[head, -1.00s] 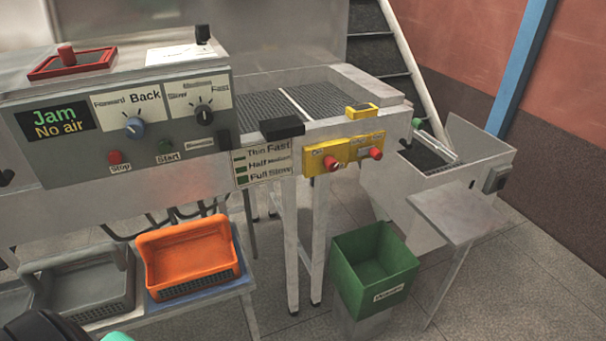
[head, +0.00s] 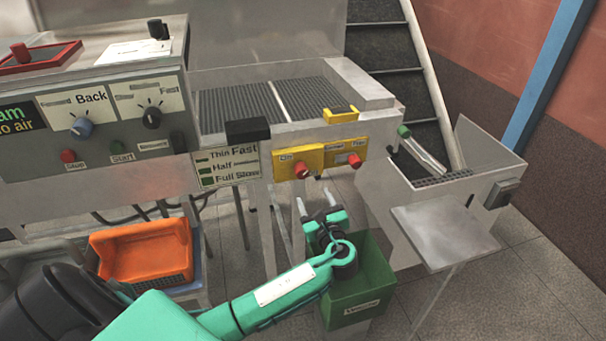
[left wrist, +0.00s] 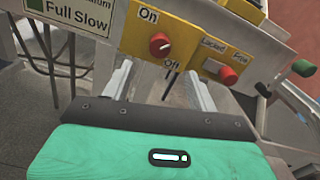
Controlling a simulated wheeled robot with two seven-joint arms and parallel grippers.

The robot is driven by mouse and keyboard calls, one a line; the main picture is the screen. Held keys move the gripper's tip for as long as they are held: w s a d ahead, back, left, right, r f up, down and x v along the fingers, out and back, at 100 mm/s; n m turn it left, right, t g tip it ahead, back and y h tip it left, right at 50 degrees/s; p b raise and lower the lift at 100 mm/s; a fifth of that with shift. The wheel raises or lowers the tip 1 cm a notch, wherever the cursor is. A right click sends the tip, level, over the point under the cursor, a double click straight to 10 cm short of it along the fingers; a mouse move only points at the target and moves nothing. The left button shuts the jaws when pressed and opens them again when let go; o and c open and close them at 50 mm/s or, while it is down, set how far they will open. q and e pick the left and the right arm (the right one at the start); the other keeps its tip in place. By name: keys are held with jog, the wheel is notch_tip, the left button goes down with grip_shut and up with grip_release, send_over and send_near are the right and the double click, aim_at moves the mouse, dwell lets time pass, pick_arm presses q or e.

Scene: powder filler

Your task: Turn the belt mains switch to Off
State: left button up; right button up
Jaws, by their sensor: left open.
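The belt mains switch (head: 301,171) is a red round knob on a yellow plate at the front of the conveyor frame. My left gripper (head: 319,195) is open and empty, just below and in front of the yellow plate. In the left wrist view its two fingers (left wrist: 157,70) reach toward the plate, with the knob between and slightly beyond their tips, not touching. My right gripper is not in view.
A black block (head: 248,131) juts out at upper left. A green bin (head: 372,280) stands below my left gripper, and a metal side shelf (head: 445,235) is at right.

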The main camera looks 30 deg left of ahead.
aim_at(303, 174)
pick_arm(q)
jog(key=p+x, duration=0.2)
jog(key=x, duration=0.8)
jog(key=shift+w, duration=0.15)
jog(key=shift+w+a+f, duration=0.1)
jog(key=shift+w+a, duration=0.4)
jog(key=shift+a, duration=0.05)
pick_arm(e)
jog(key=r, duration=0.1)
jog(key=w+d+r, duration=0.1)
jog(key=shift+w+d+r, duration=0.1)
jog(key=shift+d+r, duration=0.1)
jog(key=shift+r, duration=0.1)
pick_arm(q)
jog(key=shift+c, duration=0.2)
jog(key=c, duration=0.9)
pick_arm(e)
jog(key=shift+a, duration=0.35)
